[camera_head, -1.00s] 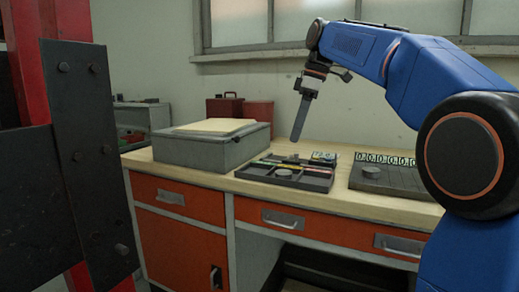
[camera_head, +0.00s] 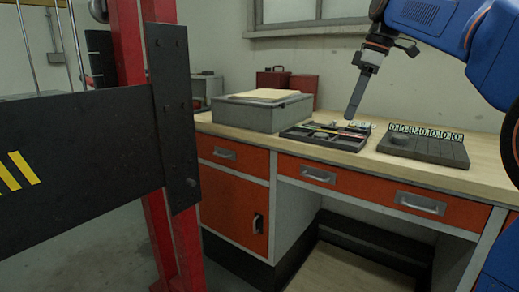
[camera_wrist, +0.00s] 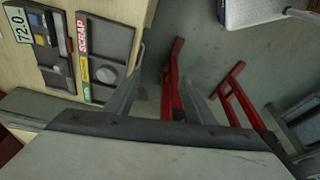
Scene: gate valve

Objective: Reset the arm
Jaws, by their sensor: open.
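My gripper (camera_head: 351,114) hangs from my blue arm at the upper right of the head view. It points down, in front of the wall and above the workbench. In the wrist view its two grey fingers (camera_wrist: 164,80) stand apart with nothing between them, so it is open and empty. In the head view it overlaps the dark parts tray (camera_head: 300,140), but appears above it; the exact gap is unclear.
The workbench (camera_head: 480,175) has orange drawers and holds a grey box (camera_head: 245,115) and a dark block with number tags (camera_head: 425,148). Red cases (camera_head: 272,79) stand behind. A red post (camera_head: 128,50) with a dark panel (camera_head: 75,150) blocks the left side. Bare floor shows below.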

